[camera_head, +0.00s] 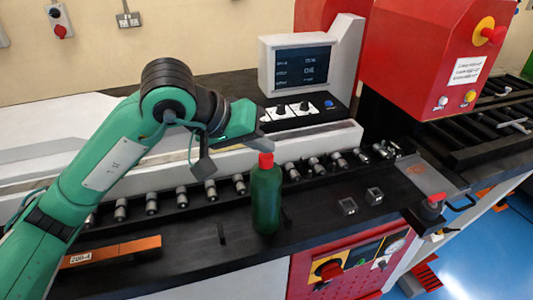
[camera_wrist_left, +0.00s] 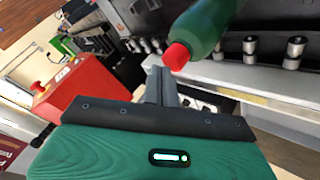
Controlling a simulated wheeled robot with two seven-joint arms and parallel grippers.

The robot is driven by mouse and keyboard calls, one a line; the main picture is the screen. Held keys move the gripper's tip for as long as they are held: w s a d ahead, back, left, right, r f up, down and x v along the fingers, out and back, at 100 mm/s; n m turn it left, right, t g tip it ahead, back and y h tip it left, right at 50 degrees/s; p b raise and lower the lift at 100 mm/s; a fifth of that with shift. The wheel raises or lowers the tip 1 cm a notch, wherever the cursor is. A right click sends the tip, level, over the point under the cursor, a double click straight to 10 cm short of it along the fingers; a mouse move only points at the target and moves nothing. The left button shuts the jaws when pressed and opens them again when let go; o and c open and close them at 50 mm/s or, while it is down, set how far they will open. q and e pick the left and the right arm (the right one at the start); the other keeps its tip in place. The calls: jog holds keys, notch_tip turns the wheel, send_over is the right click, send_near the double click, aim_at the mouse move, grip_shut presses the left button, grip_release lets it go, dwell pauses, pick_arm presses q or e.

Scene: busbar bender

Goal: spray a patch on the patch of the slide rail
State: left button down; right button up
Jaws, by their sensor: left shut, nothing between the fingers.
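A green bottle (camera_head: 266,200) with a red cap (camera_head: 266,160) stands upright on the black bench top, in front of the roller row. It also shows in the left wrist view (camera_wrist_left: 207,25), its red cap (camera_wrist_left: 176,56) close to my fingertips. My left gripper (camera_head: 258,144) is shut and empty just above the cap; I cannot tell whether it touches. Its closed fingers show in the left wrist view (camera_wrist_left: 158,78). A long pale rail (camera_head: 312,138) runs behind the rollers. I cannot make out a distinct patch on it. My right gripper is not in view.
Several metal rollers (camera_head: 211,190) line the bench behind the bottle. A display console (camera_head: 300,68) and a red machine head (camera_head: 425,60) stand behind. Two small metal blocks (camera_head: 347,206) (camera_head: 374,196) and a copper-coloured bar (camera_head: 112,250) lie on the bench.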

aim_at(261, 158)
pick_arm(q)
jog(key=shift+r, duration=0.6)
notch_tip(261, 158, up, 6)
jog(key=shift+p, duration=0.55)
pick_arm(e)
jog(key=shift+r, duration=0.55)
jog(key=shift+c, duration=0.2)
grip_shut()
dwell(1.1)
